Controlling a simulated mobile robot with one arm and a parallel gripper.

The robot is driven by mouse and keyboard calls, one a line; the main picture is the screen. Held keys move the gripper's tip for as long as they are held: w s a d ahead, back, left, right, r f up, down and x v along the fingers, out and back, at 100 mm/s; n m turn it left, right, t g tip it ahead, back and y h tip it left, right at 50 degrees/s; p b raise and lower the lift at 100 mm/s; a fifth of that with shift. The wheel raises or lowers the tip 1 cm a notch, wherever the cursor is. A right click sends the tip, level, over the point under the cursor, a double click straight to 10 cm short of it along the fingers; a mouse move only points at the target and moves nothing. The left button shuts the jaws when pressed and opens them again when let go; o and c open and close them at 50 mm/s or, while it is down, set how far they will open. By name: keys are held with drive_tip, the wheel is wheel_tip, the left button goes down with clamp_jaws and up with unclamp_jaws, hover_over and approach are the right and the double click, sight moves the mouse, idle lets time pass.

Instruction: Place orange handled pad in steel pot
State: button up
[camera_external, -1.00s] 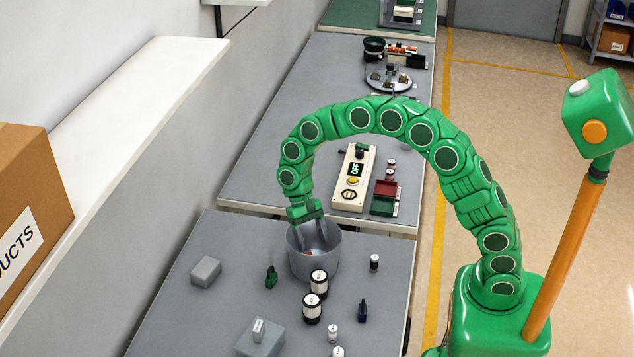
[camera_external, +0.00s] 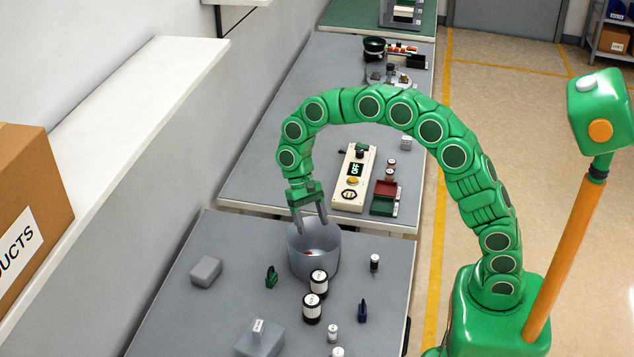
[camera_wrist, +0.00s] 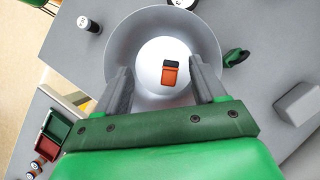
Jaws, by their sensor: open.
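The steel pot (camera_external: 316,262) stands on the near grey table, below my gripper. In the wrist view its rim (camera_wrist: 118,45) shows as a wide ring. The orange handled pad (camera_wrist: 170,73) lies on the pot's floor, orange with a dark end. A small orange-red bit of it shows inside the pot in the external view (camera_external: 308,253). My gripper (camera_external: 312,230) is open and empty at the pot's mouth, fingers pointing down. In the wrist view the fingers (camera_wrist: 160,88) are spread wide on either side, apart from the pad.
Two black-and-white jars (camera_external: 315,296) stand close in front of the pot. A green handled item (camera_external: 271,277), a grey block (camera_external: 206,271), a blue handled item (camera_external: 362,311) and small bottles (camera_external: 374,262) are around it. A control box (camera_external: 354,178) stands on the table behind.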

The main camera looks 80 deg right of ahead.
drive_tip(key=s+a+r+n+t+h, duration=0.1)
drive_tip(key=s+a+r+n, duration=0.2)
drive_tip(key=s, duration=0.6)
drive_tip(key=s+a+r+n+h, duration=0.1)
drive_tip(key=s+a+r+n, duration=0.1)
drive_tip(key=s+r, duration=0.5)
drive_tip(key=s+d+f+n+t+h, duration=0.1)
drive_tip(key=s+n, duration=0.3)
drive_tip(key=s, duration=1.9)
drive_tip(key=shift+d+f+h, duration=0.6)
drive_tip(key=shift+f, duration=0.1)
